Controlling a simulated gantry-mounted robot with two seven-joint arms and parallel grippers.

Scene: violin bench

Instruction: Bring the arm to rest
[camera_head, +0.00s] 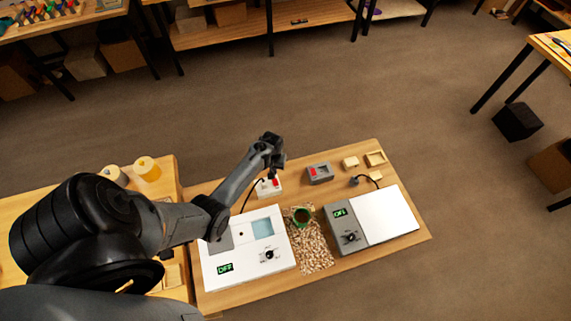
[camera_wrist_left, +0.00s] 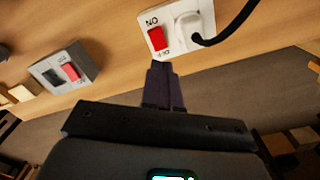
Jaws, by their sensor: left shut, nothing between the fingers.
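My left gripper (camera_head: 272,176) reaches in from the left over the bench (camera_head: 345,258) and points down by a white socket box (camera_head: 265,190). In the left wrist view its closed fingers (camera_wrist_left: 161,72) are narrow, dark and empty. Their tips are just short of the red rocker switch (camera_wrist_left: 156,38) on that box; I cannot tell whether they touch. A white plug (camera_wrist_left: 187,27) with a black cable sits beside the switch. My right gripper is not in view.
A grey box with a red switch (camera_head: 319,173) stands to the right. A white appliance (camera_head: 220,255) and a grey-and-white one (camera_head: 388,215) both display OFF. Small wooden pieces (camera_head: 350,163) lie at the back.

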